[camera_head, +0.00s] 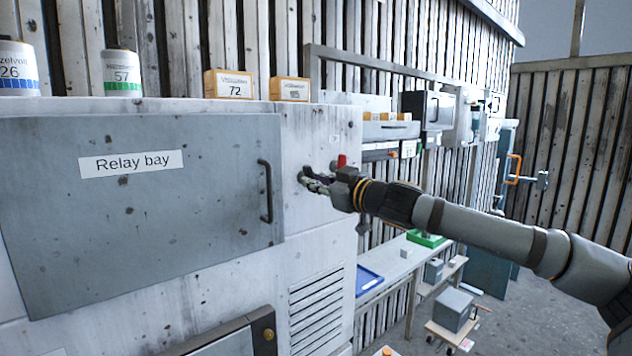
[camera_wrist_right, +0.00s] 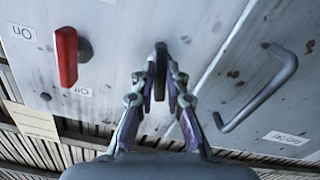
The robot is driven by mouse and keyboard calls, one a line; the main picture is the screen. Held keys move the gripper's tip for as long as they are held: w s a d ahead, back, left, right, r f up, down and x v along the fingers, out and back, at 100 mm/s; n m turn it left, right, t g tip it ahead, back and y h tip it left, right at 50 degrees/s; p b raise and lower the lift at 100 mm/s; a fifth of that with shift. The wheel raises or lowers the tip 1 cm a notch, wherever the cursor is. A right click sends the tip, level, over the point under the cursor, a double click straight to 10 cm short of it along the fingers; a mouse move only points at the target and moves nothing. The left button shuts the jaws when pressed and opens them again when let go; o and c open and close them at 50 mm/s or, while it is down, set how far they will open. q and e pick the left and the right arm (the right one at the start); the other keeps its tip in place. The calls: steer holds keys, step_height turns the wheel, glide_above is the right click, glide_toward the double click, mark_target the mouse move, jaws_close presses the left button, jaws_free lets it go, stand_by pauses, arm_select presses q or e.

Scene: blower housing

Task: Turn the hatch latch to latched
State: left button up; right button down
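The hatch is a grey panel labelled "Relay bay" (camera_head: 150,230) on the white blower housing (camera_head: 305,135) in the head view. It lies flat in the front, with a dark bar handle (camera_head: 266,192) near its right edge. The hatch latch (camera_wrist_right: 160,58) is a small dark bar beside the hatch, its long side upright in the wrist view. My right gripper (camera_head: 308,180) is at the latch, and the head view hides most of it. In the wrist view its fingertips (camera_wrist_right: 162,78) close in on both sides of the latch. My left gripper is out of view.
A red lever switch (camera_wrist_right: 67,56) with On and Off labels stands close beside my right gripper. The hatch handle (camera_wrist_right: 258,92) is on the other side. A vent grille (camera_head: 317,312) is below. Jars and orange boxes (camera_head: 230,84) stand on top of the housing.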

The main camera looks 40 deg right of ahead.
steer(key=shift+n, duration=0.3)
steer(key=shift+n+b, duration=1.25)
steer(key=shift+n, duration=5.55)
steer(key=c, duration=1.4)
jaws_free()
steer(key=shift+o, duration=0.2)
